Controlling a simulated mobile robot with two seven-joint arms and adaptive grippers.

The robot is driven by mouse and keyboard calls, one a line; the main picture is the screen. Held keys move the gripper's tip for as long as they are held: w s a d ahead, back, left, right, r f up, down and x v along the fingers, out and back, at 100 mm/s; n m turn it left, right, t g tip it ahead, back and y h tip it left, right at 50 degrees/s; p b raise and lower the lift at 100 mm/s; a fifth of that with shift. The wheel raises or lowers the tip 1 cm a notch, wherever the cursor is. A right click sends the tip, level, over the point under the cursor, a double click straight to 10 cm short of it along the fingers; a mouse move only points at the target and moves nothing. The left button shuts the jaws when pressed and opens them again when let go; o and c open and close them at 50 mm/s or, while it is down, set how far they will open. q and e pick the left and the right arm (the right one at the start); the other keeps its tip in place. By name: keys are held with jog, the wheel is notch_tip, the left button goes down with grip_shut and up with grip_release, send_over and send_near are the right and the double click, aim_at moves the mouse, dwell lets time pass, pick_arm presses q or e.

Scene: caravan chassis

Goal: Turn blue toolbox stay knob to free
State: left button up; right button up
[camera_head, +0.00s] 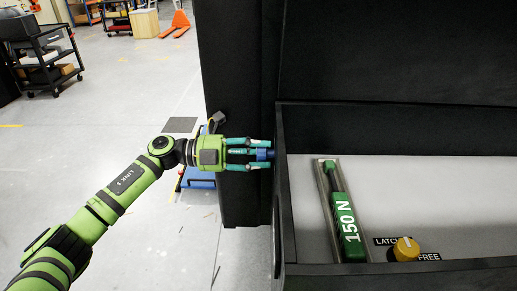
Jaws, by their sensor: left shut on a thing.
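The blue knob (262,154) is on the left outer side of the black toolbox (287,215). My left gripper (258,153) reaches it from the left and is shut on it, its teal fingers along the knob. The fingers hide much of the knob, so I cannot tell its turn position. My right gripper is not in view.
A yellow knob (405,249) sits between labels LATCH and FREE. A black cart (45,60) stands far left; the floor between is mostly clear.

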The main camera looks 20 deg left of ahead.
pick_arm(q)
jog(key=shift+s+d+f, duration=0.15)
jog(key=shift+s+f, duration=0.05)
jog(key=shift+f, duration=0.1)
jog(key=o, duration=1)
jog(key=shift+o, duration=0.7)
jog(key=shift+s+r, duration=0.1)
jog(key=shift+r, duration=0.15)
jog(key=shift+a, duration=0.25)
jog(key=v, duration=1.1)
jog(key=shift+a, duration=0.25)
jog(key=shift+s, duration=0.15)
